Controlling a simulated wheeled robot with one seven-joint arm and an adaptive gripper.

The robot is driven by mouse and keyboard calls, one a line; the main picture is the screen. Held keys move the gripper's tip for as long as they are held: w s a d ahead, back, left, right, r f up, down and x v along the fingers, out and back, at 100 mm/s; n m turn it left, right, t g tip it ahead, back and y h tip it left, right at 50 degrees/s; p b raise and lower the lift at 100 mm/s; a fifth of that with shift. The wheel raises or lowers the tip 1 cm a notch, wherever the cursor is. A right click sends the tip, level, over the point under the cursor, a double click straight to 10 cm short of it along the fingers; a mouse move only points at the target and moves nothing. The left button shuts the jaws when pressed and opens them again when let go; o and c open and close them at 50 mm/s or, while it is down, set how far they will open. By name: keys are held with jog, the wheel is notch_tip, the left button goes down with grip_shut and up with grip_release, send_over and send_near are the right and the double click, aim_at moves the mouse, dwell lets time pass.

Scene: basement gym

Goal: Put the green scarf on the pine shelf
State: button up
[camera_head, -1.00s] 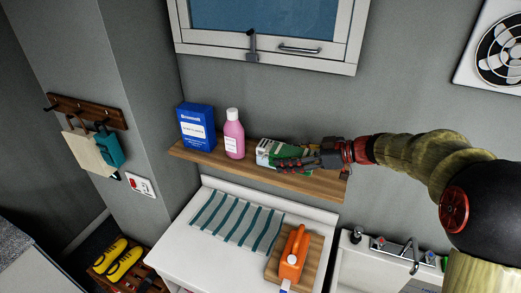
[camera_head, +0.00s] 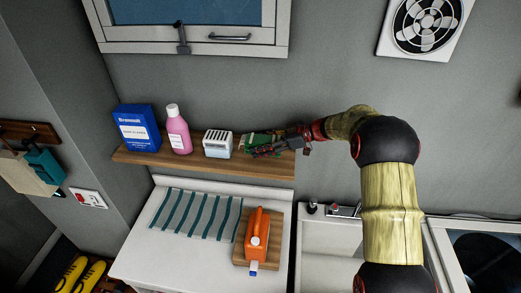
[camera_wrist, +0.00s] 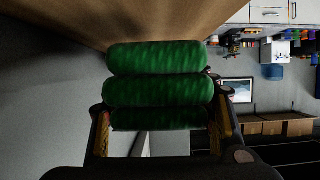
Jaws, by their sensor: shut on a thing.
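The green scarf (camera_head: 254,141) is a folded or rolled bundle at the right part of the wooden shelf (camera_head: 200,163). In the wrist view the scarf (camera_wrist: 158,92) shows as several thick green ribbed rolls between the two fingers. My gripper (camera_head: 268,146) is shut on the scarf and reaches in from the right, over the shelf's right end. The wooden board (camera_wrist: 130,20) fills the top of the wrist view, close to the scarf. I cannot tell whether the scarf touches the shelf.
On the shelf stand a blue box (camera_head: 138,128), a pink bottle (camera_head: 178,132) and a small pale box with a slotted top (camera_head: 217,144), just left of the scarf. Below are a striped cloth (camera_head: 197,214) and an orange bottle (camera_head: 257,230) on a board.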

jog(key=f, duration=0.2)
jog(key=f+p, duration=0.1)
jog(key=shift+w+d+f, duration=0.15)
jog(key=shift+w+f, duration=0.05)
jog(key=shift+w, duration=0.05)
jog(key=shift+s, duration=0.1)
jog(key=shift+f, duration=0.15)
jog(key=o, duration=1.3)
